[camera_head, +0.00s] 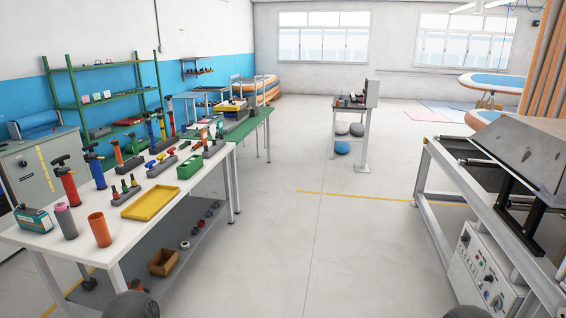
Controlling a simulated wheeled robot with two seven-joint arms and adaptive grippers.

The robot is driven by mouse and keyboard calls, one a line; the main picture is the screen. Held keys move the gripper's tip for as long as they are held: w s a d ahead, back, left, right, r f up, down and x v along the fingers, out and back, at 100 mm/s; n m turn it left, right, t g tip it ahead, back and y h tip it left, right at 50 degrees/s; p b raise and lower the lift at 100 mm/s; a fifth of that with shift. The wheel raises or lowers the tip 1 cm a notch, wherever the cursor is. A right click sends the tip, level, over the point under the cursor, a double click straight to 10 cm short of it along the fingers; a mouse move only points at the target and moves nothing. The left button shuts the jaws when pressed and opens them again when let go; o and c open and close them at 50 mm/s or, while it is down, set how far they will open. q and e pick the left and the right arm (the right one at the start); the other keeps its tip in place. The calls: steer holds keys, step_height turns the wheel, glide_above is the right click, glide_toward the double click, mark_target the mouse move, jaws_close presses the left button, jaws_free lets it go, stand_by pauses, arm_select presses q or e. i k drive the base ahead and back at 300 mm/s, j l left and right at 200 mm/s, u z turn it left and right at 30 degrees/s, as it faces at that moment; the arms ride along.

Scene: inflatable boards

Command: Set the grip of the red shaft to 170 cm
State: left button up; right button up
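A red shaft-like tube with a black T-shaped grip (66,183) stands upright near the left end of the white worktable. I cannot tell for sure that it is the red shaft. Any length marks on it are too small to read. A blue tube with a black grip (95,168) and an orange one (119,156) stand beyond it. Further tubes with grips stand farther back in a row. Neither gripper is in view; only dark rounded parts, probably mine, show at the bottom edge.
The white worktable (115,262) also bears a yellow tray (150,203), a green box (190,167), an open orange cup (99,229), a pinkish-grey cylinder (66,222) and a teal box (33,219). A metal bench (436,158) stands at right. The floor between is clear.

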mark_target(167, 97)
steer(key=i+z, duration=0.1)
steer(key=i, duration=1.95)
steer(key=i+u, duration=0.15)
steer(key=i, duration=0.35)
steer(key=i+l+u, duration=0.15)
steer(key=i, duration=0.35)
steer(key=i+l+u, duration=0.15)
steer(key=i, duration=0.35)
steer(key=i+l+u, duration=0.15)
steer(key=i, duration=0.3)
steer(key=i+l+u, duration=0.2)
steer(key=u, duration=0.25)
steer(key=i+l+u, duration=0.6)
steer(key=l+u, duration=0.25)
steer(key=i+l+u, duration=0.15)
steer(key=l+u, duration=0.3)
steer(key=i+l+u, duration=0.1)
steer(key=l+u, duration=0.35)
